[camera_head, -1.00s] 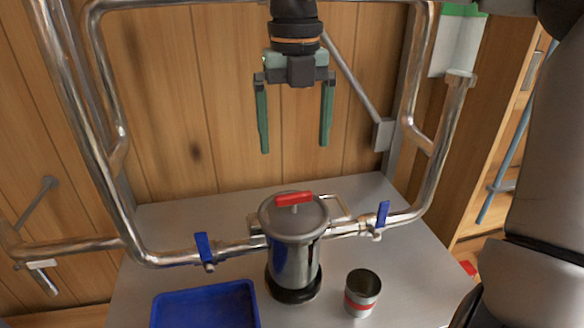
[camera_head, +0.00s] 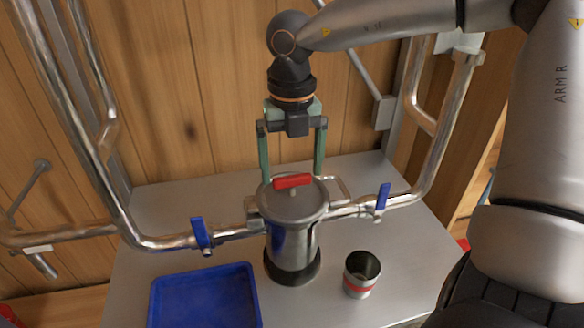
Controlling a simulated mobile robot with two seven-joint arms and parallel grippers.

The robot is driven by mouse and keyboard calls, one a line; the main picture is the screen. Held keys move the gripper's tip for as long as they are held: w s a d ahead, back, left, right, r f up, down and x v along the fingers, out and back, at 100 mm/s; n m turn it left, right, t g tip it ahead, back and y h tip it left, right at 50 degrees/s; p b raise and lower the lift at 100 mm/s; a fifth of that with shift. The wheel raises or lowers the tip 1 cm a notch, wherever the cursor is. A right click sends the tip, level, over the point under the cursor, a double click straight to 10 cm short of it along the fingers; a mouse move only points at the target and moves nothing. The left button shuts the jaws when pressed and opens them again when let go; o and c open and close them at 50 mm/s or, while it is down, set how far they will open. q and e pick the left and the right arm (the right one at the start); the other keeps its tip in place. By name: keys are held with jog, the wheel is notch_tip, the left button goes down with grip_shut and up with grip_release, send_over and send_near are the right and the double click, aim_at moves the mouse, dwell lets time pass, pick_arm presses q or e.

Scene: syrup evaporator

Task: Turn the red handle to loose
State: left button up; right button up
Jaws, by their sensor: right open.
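The red handle (camera_head: 292,181) is a short bar on top of the lid of a shiny metal pot (camera_head: 291,243). It lies roughly left to right in the picture. My right gripper (camera_head: 292,177) points down over the pot, with its two green fingers wide apart. One finger shows on each side of the red handle. I cannot tell from this view whether the fingertips are level with the handle or behind it. Nothing shows between the fingers in its grasp. My left gripper is not in view.
Metal pipes with blue valve levers (camera_head: 201,233) and (camera_head: 382,196) run to both sides of the pot. A blue tray (camera_head: 252,290) and a metal cup with a red band (camera_head: 361,274) stand in front on the grey table (camera_head: 190,205). A wooden wall is behind.

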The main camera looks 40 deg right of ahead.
jog(key=shift+f, duration=0.6)
jog(key=c, duration=1.1)
